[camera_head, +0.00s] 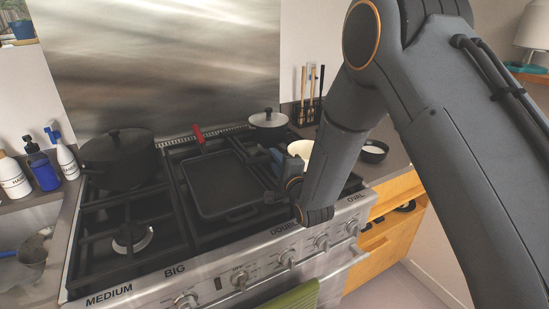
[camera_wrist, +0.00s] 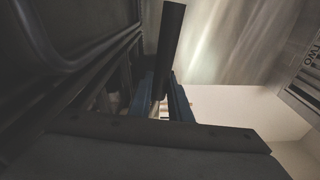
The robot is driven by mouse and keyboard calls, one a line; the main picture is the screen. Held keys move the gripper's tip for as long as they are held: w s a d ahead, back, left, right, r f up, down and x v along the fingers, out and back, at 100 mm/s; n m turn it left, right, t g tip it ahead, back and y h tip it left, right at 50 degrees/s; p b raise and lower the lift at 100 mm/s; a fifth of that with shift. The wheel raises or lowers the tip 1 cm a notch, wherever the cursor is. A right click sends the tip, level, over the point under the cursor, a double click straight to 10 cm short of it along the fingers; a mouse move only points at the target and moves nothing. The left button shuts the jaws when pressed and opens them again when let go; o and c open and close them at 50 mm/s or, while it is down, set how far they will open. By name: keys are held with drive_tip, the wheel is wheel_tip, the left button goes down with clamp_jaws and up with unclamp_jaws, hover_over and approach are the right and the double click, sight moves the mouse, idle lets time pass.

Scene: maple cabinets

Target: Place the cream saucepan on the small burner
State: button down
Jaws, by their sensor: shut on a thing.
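The cream saucepan (camera_head: 300,149) shows in the head view over the right part of the stove, partly hidden behind my arm. My gripper (camera_head: 278,164) is just left of it, mostly hidden by my wrist. In the wrist view, the blue fingers of my gripper (camera_wrist: 162,98) are closed around a dark round handle (camera_wrist: 172,38), which looks like the saucepan's. The pan's body is not clear there. I cannot tell whether the pan touches the grate. The small burner cannot be made out; the readable front labels include MEDIUM and BIG.
A dark lidded pot (camera_head: 117,160) stands back left, and a lidded pan (camera_head: 268,120) back right. The front-left burner (camera_head: 132,238) is bare. A small dark bowl (camera_head: 373,151) sits on the right counter.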

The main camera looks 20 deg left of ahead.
drive_tip(key=shift+f+b, duration=0.2)
drive_tip(key=shift+b, duration=0.1)
drive_tip(key=c, duration=1.6)
unclamp_jaws()
drive_tip(key=shift+c, duration=0.2)
drive_tip(key=shift+r, duration=0.25)
drive_tip(key=shift+s+d, duration=0.2)
drive_tip(key=shift+s, duration=0.05)
drive_tip(key=b+v, duration=0.2)
drive_tip(key=v, duration=0.9)
drive_tip(key=shift+s+b, duration=0.2)
drive_tip(key=shift+b, duration=0.2)
drive_tip(key=shift+d, duration=0.15)
